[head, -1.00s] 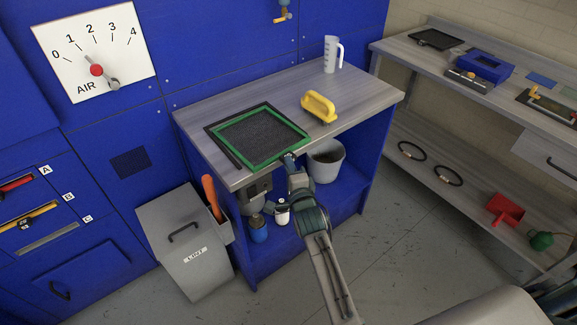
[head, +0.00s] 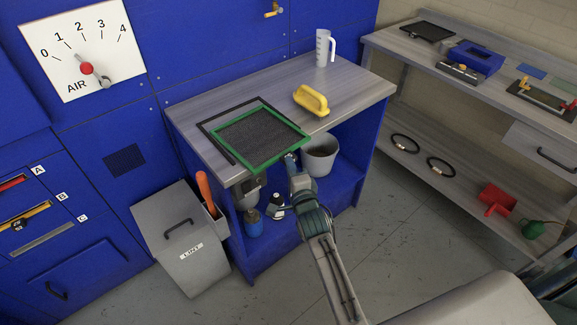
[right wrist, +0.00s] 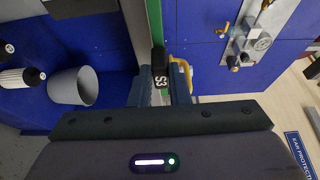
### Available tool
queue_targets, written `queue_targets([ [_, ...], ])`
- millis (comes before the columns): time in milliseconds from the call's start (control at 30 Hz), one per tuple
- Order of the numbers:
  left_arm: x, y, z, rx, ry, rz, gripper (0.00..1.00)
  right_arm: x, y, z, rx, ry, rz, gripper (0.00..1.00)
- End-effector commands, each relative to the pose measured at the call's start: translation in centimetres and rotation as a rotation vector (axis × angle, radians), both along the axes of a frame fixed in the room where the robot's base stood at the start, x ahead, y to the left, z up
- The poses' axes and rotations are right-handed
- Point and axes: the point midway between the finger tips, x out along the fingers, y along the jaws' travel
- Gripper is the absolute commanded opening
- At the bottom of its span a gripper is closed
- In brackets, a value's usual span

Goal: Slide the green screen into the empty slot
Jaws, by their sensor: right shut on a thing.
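The green screen (head: 258,138), a green frame with dark mesh, is over the front left of the bench, its near corner past the front edge. My right gripper (head: 291,160) is shut on its near right edge. In the right wrist view the fingers (right wrist: 160,88) close around a black tab marked S3 (right wrist: 158,70), with the green edge (right wrist: 154,22) running up from it. The left panel has slots A (head: 14,183), with a red piece, B (head: 24,215), with a yellow piece, and C (head: 42,239), a plain grey strip that looks empty. My left gripper is out of view.
A black frame (head: 215,144) lies on the bench (head: 345,85), partly under the screen. A yellow handled tool (head: 311,100) and a white jug (head: 324,47) stand there too. A grey LINT bin (head: 180,240) is between bench and panel. A bucket (head: 319,155) is on the bench's lower shelf.

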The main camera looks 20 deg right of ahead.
Motion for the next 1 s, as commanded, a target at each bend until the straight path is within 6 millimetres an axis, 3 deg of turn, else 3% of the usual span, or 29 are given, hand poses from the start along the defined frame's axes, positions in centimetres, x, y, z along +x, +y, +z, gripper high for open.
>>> queue_targets([
  [900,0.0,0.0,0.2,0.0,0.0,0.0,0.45,-1.7,-0.7,0.0,0.0,0.0,0.0,0.0],
  [933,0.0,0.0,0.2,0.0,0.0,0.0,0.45,-1.7,-0.7,0.0,0.0,0.0,0.0,0.18],
  [1000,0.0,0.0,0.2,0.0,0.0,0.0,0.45,-1.7,-0.7,0.0,0.0,0.0,0.0,0.32],
])
